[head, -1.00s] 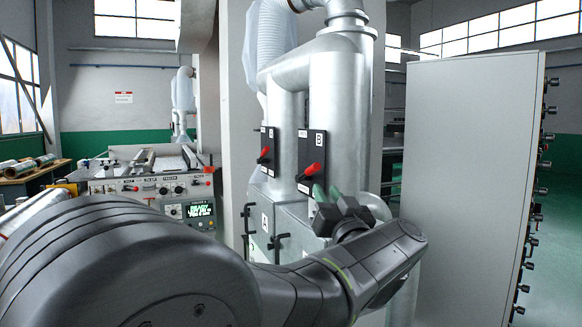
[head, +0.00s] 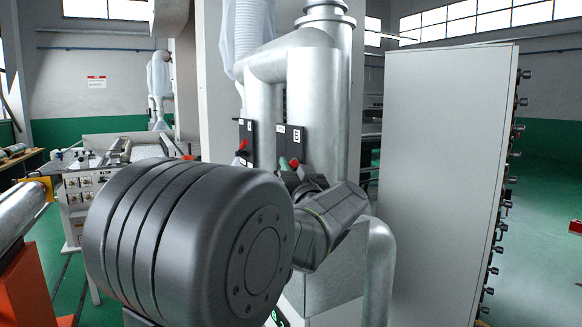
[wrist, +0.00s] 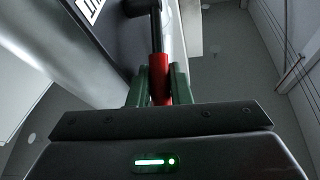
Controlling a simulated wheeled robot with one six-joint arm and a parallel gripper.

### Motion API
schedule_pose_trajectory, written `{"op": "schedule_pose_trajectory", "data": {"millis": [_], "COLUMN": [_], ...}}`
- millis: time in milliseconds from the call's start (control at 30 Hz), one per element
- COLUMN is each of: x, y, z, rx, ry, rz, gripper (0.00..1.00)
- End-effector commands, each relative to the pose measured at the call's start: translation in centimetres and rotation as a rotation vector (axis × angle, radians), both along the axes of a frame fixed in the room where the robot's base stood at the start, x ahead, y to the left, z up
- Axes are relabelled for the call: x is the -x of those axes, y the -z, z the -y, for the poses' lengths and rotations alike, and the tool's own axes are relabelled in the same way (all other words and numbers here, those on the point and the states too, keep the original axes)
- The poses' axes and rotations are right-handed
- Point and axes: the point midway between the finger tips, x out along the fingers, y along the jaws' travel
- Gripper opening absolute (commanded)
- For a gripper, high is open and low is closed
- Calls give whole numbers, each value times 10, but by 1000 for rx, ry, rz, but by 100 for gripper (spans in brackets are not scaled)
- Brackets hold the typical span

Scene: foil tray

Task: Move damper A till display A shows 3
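Damper A's black panel (head: 246,152) is on the left duct, with its own red handle (head: 243,145) clear of my gripper. The panel marked B (head: 296,137) is on the duct to its right. My gripper (head: 289,164) is in front of panel B, low on it. In the wrist view, a red handle (wrist: 159,78) on a dark rod stands between my green fingers (wrist: 159,88), which appear to touch it on both sides. This looks like B's handle. No display figure can be read; my arm covers much of the console.
A tall grey cabinet (head: 440,150) with knobs along its right edge stands to the right. The control console (head: 75,190) is at the left, beside a metal roller (head: 22,218) on an orange stand. Green floor is open at far right.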

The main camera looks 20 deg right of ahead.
Motion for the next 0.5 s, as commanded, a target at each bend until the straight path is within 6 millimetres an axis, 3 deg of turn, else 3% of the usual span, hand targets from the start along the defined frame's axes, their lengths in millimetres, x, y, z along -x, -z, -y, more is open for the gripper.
{"op": "schedule_pose_trajectory", "data": {"millis": [67,500], "x": [0,-1], "y": [0,-2], "z": [0,-1], "rx": [0,7], "ry": [0,0], "rz": [0,-28], "gripper": [0,0]}}
